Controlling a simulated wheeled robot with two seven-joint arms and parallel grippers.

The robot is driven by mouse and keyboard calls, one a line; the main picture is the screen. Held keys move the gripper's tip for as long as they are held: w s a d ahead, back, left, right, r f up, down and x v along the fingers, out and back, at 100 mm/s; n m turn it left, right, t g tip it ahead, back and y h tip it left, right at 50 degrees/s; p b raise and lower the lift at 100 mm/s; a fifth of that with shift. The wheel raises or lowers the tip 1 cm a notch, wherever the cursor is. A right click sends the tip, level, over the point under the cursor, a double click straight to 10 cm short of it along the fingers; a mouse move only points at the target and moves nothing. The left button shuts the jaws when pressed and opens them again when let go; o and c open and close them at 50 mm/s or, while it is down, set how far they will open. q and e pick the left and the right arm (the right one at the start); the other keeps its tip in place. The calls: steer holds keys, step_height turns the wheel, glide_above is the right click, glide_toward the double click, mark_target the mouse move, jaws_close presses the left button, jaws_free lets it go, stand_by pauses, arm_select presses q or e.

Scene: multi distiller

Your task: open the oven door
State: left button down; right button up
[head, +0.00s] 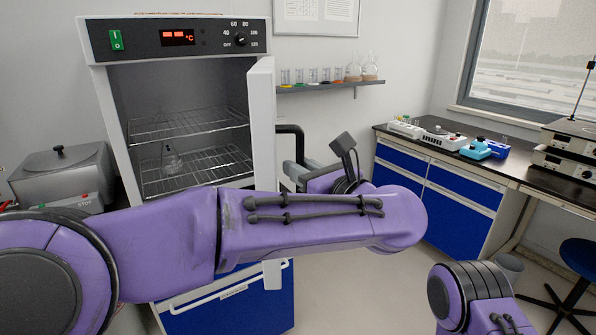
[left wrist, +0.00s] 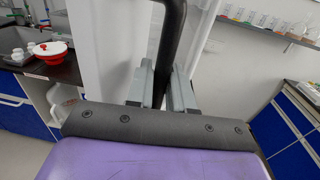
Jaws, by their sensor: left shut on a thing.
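The oven (head: 165,50) is a white box with a dark control panel and a red display. Its door (head: 262,125) stands swung wide open on the right side, seen almost edge-on, so the inside shows. The black bar handle (head: 292,130) sticks out from the door's outer face. My left gripper (head: 298,172) is shut on this handle. In the left wrist view the handle (left wrist: 172,35) runs down between the two grey fingers (left wrist: 162,88). My left forearm hides the oven's lower part in the head view. My right gripper is out of view.
Wire racks (head: 190,123) and a glass flask (head: 171,160) are inside the oven. A grey bath (head: 65,170) stands to its left. A wall shelf (head: 330,87) with glassware is behind, and a blue bench (head: 400,165) stands right. Floor between is clear.

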arm_select(q)
steer(key=shift+w+a+r, duration=0.1)
steer(key=shift+w+r, duration=0.05)
steer(key=shift+r, duration=0.25)
steer(key=c, duration=1.2)
jaws_free()
steer(key=shift+o, duration=0.2)
steer(key=shift+w+f, duration=0.15)
steer(key=shift+f, duration=0.1)
